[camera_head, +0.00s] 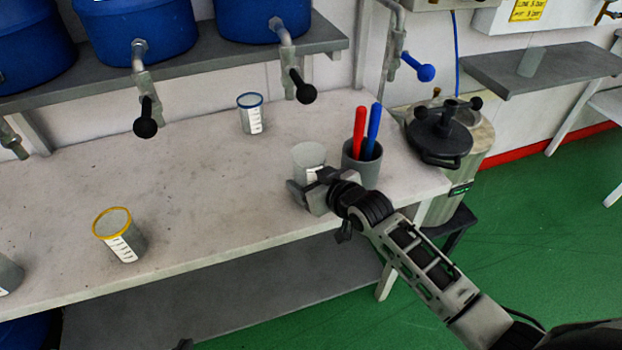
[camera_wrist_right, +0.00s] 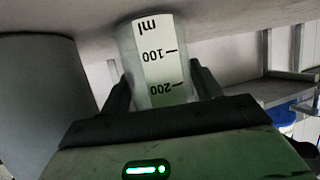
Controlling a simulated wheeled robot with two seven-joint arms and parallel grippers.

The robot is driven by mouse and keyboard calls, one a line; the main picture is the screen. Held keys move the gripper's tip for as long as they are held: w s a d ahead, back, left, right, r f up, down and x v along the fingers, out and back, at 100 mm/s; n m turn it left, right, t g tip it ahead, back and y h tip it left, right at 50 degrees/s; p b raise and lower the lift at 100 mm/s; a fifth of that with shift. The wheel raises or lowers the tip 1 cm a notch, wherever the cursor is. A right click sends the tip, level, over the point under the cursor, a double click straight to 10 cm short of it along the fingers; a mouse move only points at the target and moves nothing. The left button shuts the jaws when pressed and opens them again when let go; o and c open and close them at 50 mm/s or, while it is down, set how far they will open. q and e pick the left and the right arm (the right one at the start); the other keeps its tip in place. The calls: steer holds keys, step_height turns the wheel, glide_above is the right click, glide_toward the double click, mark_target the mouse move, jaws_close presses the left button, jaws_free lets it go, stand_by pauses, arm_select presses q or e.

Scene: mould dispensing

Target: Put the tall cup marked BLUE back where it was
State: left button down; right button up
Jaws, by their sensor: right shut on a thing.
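A cup with a plain grey rim (camera_head: 309,155) is in the jaws of my right gripper (camera_head: 308,190), near the bench's right end. In the right wrist view the held cup (camera_wrist_right: 155,62) shows a white scale with "ml", 100 and 200 between the fingers. Its base is hidden in the head view, and I cannot tell whether it touches the bench. A blue-rimmed cup (camera_head: 250,115) stands upright farther back on the bench. No word BLUE is readable on either cup. My left gripper is not clearly in view.
A grey pot (camera_head: 362,165) with a red and a blue stick stands just right of the held cup. A yellow-rimmed cup (camera_head: 120,236) stands at left on the bench (camera_head: 190,185). Blue barrels with taps (camera_head: 145,115) overhang the back. A lidded metal vessel (camera_head: 470,150) stands at right.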

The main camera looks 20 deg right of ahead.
steer(key=shift+f, duration=0.2)
steer(key=o, duration=1.3)
steer(key=shift+r, duration=0.25)
steer(key=v, duration=1.1)
steer(key=s+a+f+g, duration=0.1)
steer(key=s+f, duration=0.3)
steer(key=s, duration=0.1)
steer(key=s+a+f, duration=0.2)
steer(key=s+f, duration=0.1)
steer(key=s, duration=0.2)
steer(key=s+a+f+g+h+p, duration=0.1)
steer(key=s+f, duration=0.3)
steer(key=s, duration=0.1)
steer(key=shift+a+f+m+g, duration=0.15)
steer(key=shift+f+m+g, duration=0.15)
steer(key=shift+m, duration=0.1)
